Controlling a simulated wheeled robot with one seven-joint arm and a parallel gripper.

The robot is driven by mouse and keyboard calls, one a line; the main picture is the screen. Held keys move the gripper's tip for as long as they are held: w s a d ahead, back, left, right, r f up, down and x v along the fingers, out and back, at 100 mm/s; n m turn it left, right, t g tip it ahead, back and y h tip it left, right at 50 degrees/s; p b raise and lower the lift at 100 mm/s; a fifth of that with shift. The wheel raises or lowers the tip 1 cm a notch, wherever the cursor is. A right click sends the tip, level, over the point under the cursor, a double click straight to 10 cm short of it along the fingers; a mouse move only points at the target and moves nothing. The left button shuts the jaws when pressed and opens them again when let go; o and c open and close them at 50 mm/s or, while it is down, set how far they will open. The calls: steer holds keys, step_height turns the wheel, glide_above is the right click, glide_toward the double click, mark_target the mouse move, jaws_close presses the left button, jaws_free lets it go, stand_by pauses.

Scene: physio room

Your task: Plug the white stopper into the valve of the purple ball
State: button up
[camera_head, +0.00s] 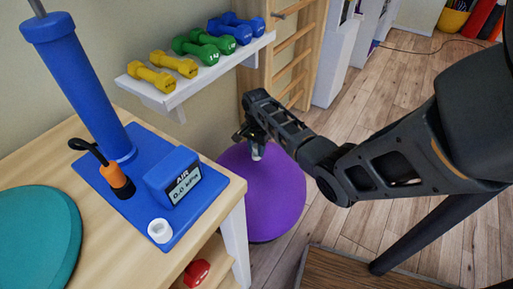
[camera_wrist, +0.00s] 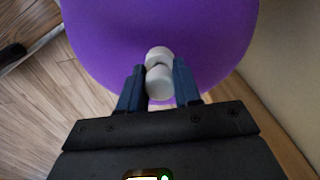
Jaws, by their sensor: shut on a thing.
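The purple ball (camera_head: 268,205) rests on the floor beside the table and also fills the top of the wrist view (camera_wrist: 110,40). My gripper (camera_head: 252,143) is above the upper part of the ball. In the wrist view its two dark fingers (camera_wrist: 157,76) are shut on the white stopper (camera_wrist: 158,84), which also shows small in the head view (camera_head: 257,154). A second rounded white part (camera_wrist: 157,54) lies just beyond it against the purple surface. I cannot tell whether this is the valve or part of the stopper, nor whether the stopper touches the ball.
The wooden table (camera_head: 100,205) at left carries a blue pump (camera_head: 88,85), an air gauge (camera_head: 175,178), a white ring-shaped piece (camera_head: 160,230) and a teal disc (camera_head: 35,235). A dumbbell shelf (camera_head: 205,75) and wooden wall bars (camera_head: 293,60) stand behind.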

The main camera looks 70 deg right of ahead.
steer(key=shift+s+a+p, duration=0.1)
steer(key=shift+a+p, duration=0.15)
steer(key=shift+p, duration=0.55)
steer(key=shift+d+r, duration=0.1)
steer(key=shift+r, duration=0.2)
steer(key=shift+r+p, duration=0.1)
steer(key=shift+p, duration=0.35)
steer(key=shift+d+f, duration=0.1)
steer(key=shift+f, duration=0.35)
stand_by(0.8)
steer(key=shift+s+a+f+b, duration=0.1)
steer(key=shift+a+f+b, duration=0.15)
steer(key=shift+f+b, duration=0.3)
stand_by(0.3)
steer(key=shift+r, duration=0.15)
steer(key=shift+d+r+p, duration=0.2)
steer(key=shift+r+p, duration=2.4)
steer(key=shift+p, duration=0.2)
steer(key=shift+d, duration=0.15)
